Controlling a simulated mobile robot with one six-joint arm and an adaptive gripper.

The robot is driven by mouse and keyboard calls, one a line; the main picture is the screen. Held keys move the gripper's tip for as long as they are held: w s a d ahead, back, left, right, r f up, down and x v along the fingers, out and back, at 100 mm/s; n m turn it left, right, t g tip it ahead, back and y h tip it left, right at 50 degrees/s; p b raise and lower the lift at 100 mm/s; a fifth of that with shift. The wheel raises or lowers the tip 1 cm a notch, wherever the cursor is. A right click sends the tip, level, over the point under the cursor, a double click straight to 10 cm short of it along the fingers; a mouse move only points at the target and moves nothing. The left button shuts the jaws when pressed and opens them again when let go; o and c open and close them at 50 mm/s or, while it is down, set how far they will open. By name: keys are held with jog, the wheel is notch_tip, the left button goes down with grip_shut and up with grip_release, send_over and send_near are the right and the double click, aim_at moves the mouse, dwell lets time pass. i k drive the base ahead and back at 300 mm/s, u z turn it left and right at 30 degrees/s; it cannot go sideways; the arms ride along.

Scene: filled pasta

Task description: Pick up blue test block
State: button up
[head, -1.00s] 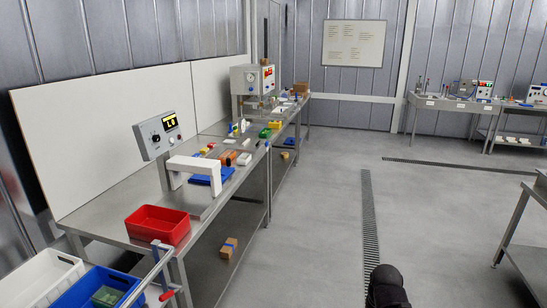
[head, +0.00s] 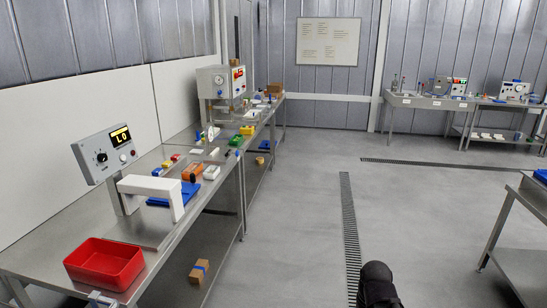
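I cannot single out the blue test block with certainty. Several small blue things lie on the steel bench (head: 150,232) at left. A flat blue piece (head: 178,194) lies under and behind the white arch (head: 150,188). A small blue item (head: 215,132) stands farther back, near a yellow block (head: 221,140). These are small and their exact shapes are unclear. A dark rounded part of my own body shows at the bottom right of centre. No gripper fingers show.
A red bin (head: 105,263) sits at the bench's near end. A control box (head: 105,152) stands behind the arch. A cardboard box (head: 200,271) is on the lower shelf. Open grey floor (head: 290,215) lies right of the bench. Another table (head: 520,213) stands at right.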

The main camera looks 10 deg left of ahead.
aim_at(158, 171)
jog(key=u, duration=0.05)
jog(key=i, duration=2.3)
jog(key=u, duration=0.85)
jog(key=i, duration=0.85)
jog(key=u, duration=0.6)
jog(key=i, duration=0.7)
jog(key=u, duration=0.25)
